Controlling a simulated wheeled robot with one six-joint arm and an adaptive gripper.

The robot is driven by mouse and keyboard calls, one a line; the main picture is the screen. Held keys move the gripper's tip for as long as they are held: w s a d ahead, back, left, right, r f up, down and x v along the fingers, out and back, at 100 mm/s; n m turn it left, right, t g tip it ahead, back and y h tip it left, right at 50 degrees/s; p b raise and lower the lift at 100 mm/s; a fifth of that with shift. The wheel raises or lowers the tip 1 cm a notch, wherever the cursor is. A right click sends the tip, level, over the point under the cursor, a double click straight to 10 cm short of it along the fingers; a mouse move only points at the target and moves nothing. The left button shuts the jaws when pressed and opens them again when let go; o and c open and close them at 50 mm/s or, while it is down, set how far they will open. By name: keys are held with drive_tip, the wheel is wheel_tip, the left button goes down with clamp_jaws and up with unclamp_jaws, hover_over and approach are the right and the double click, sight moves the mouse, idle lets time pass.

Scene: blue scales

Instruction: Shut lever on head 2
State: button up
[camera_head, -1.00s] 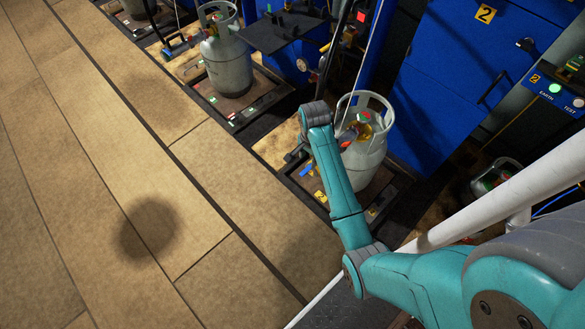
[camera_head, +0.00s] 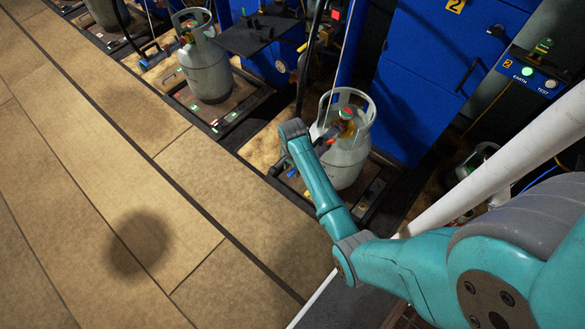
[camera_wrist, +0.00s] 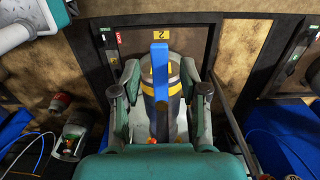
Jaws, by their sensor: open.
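The blue lever (camera_wrist: 160,62) stands upright in the middle of the wrist view, on a filling head (camera_wrist: 160,98) with grey and yellow bands. My gripper (camera_wrist: 161,80) is open, with one finger on each side of the banded body and the lever. I see gaps beside the body and cannot tell whether either finger touches it. A yellow label 2 (camera_wrist: 160,37) lies beyond the lever. In the head view, my arm reaches to the top of a grey gas cylinder (camera_head: 345,158); the lever and fingertips cannot be made out clearly there.
A blue cabinet marked 2 (camera_head: 430,80) stands behind the cylinder. A white pipe (camera_head: 500,165) runs diagonally near my arm. Another grey cylinder (camera_head: 205,72) stands on a scale at upper left. The tiled floor (camera_head: 90,150) at left is clear.

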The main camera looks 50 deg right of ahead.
drive_tip(key=shift+f, duration=0.2)
clamp_jaws()
idle(0.3)
